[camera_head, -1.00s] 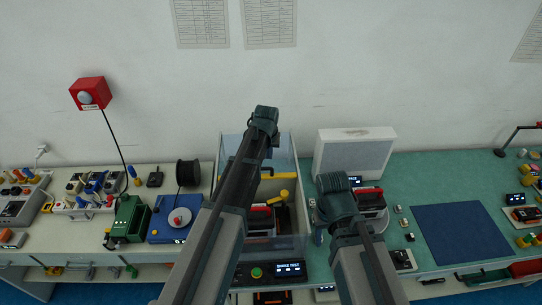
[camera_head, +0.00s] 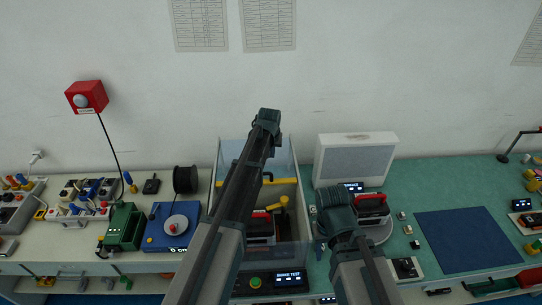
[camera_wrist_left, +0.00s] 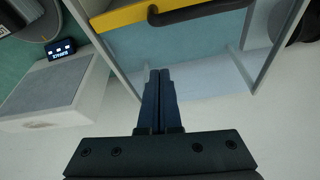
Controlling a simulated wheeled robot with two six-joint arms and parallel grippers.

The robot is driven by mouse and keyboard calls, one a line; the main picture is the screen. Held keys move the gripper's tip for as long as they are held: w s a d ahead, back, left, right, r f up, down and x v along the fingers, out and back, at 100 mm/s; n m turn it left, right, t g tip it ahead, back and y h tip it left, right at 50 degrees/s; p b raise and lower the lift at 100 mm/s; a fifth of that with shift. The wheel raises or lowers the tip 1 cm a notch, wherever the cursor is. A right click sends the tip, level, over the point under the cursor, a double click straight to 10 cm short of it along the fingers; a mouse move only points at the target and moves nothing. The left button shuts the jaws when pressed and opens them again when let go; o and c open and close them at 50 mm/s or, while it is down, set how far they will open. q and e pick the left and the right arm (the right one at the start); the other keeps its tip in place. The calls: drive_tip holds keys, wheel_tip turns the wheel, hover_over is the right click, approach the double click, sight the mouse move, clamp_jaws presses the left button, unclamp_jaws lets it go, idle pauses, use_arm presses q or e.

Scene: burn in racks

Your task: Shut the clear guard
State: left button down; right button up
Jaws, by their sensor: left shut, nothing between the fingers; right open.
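The clear guard (camera_head: 285,154) is a see-through box standing at the middle of the bench. A yellow bar (camera_head: 288,181) crosses it. In the left wrist view the yellow bar (camera_wrist_left: 130,14) carries a dark handle (camera_wrist_left: 195,11), with see-through panels around. My left gripper (camera_wrist_left: 158,76) is shut and empty, its fingertips just short of the bar and apart from the handle in that picture. In the head view my left arm covers part of the guard and hides the fingers. My right gripper (camera_head: 335,205) is right of the guard; its fingers are hidden behind the wrist.
Inside the guard are a red-and-black device (camera_head: 262,218) and a yellow lever (camera_head: 279,203). A white box (camera_head: 355,160) stands right of it, near another device (camera_head: 371,204). A blue device (camera_head: 172,225) and a black spool (camera_head: 186,179) stand left. A blue mat (camera_head: 467,238) lies clear.

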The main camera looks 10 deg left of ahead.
use_arm(q)
drive_tip(key=b, duration=0.5)
hover_over(272, 171)
wheel_tip(272, 171, down, 6)
drive_tip(key=shift+r, duration=0.15)
drive_tip(key=s, duration=0.2)
drive_tip(key=s+p, duration=0.1)
drive_tip(key=shift+s+d+r, duration=0.15)
drive_tip(key=shift+s+r, duration=0.1)
drive_tip(key=shift+r, duration=0.05)
drive_tip(key=shift+s, duration=0.45)
use_arm(e)
wheel_tip(272, 171, down, 5)
drive_tip(key=shift+f, duration=0.1)
use_arm(q)
drive_tip(key=shift+w, duration=0.1)
